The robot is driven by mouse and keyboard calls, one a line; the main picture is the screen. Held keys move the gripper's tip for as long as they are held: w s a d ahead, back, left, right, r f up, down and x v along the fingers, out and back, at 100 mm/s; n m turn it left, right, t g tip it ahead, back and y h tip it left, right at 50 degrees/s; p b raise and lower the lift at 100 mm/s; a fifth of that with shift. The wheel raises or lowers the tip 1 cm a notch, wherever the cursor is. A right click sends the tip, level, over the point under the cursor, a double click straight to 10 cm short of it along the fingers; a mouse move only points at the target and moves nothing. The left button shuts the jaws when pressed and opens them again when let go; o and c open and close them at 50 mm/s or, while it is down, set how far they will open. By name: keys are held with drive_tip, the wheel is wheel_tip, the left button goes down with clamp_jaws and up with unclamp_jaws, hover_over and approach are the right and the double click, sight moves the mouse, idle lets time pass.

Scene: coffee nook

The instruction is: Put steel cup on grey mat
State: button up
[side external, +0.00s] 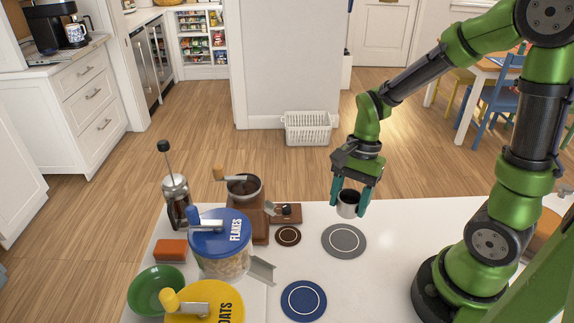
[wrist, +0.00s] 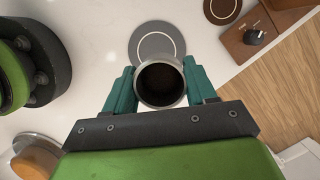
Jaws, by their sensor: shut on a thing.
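The steel cup (side external: 348,204) is upright between the teal fingers of my gripper (side external: 350,198), which is shut on it. In the side view the cup is held above the counter, near the far edge of the grey mat. The grey mat (side external: 344,244) is a round disc with a pale ring, lying bare on the white counter. In the wrist view I look into the dark open mouth of the cup (wrist: 161,80) between my fingers (wrist: 160,88). The grey mat (wrist: 152,42) shows just beyond it there, partly hidden by the cup.
A brown mat (side external: 288,236) and a blue mat (side external: 304,301) lie nearby. A coffee grinder (side external: 250,215), a blue-lidded flakes jar (side external: 222,240), a yellow-lidded oats jar (side external: 205,303), a green bowl (side external: 156,287) and a French press (side external: 177,195) crowd the left. Counter right of the grey mat is clear.

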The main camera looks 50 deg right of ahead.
sight(342, 244)
drive_tip(key=shift+s+a+r+n, duration=0.35)
drive_tip(key=shift+s+a, duration=0.2)
drive_tip(key=shift+a, duration=0.1)
drive_tip(key=shift+f, duration=3.95)
drive_tip(key=shift+f, duration=0.15)
drive_tip(key=o, duration=1.1)
drive_tip(key=v, duration=1.2)
drive_tip(key=shift+a, duration=0.2)
drive_tip(key=s+a+r+n+t, duration=0.1)
drive_tip(key=a+r+n+t, duration=0.1)
drive_tip(key=r+n+t, duration=0.2)
drive_tip(key=s+a+r+n+t+h, duration=0.1)
drive_tip(key=a+r+n+t, duration=0.1)
drive_tip(key=r+n, duration=0.5)
drive_tip(key=shift+s+r+t, duration=0.25)
drive_tip(key=shift+r+t, duration=0.15)
drive_tip(key=shift+t, duration=0.5)
